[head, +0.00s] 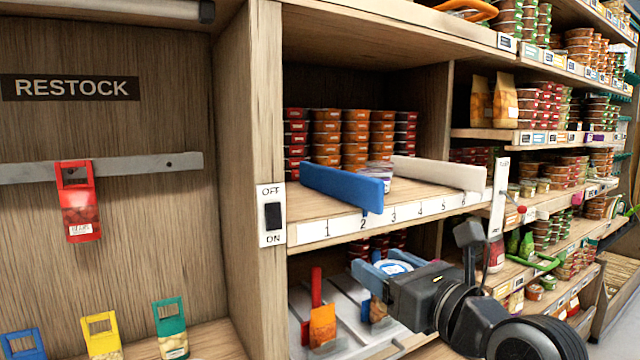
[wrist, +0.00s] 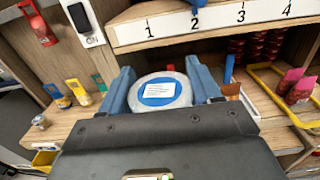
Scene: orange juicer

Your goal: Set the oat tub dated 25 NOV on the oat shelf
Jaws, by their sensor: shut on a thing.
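My gripper (head: 388,270) is shut on a tub with a round white lid and a blue label (head: 393,266). In the wrist view the tub (wrist: 160,92) sits between the two blue fingers (wrist: 163,88), its lid facing the camera. The print on its label is too small to read. The gripper is in front of and below the numbered shelf edge (head: 340,228). On that shelf a pale tub (head: 379,172) stands between a blue divider (head: 342,186) and a white divider (head: 440,173). I cannot tell from lettering which shelf is the oat shelf.
Stacks of red and orange tubs (head: 355,138) fill the back of the numbered shelf. A switch panel (head: 272,215) is on the post at left. Pouches, one red (head: 78,205), hang or stand under the RESTOCK sign (head: 70,87). A lower shelf holds an orange pouch (head: 322,325).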

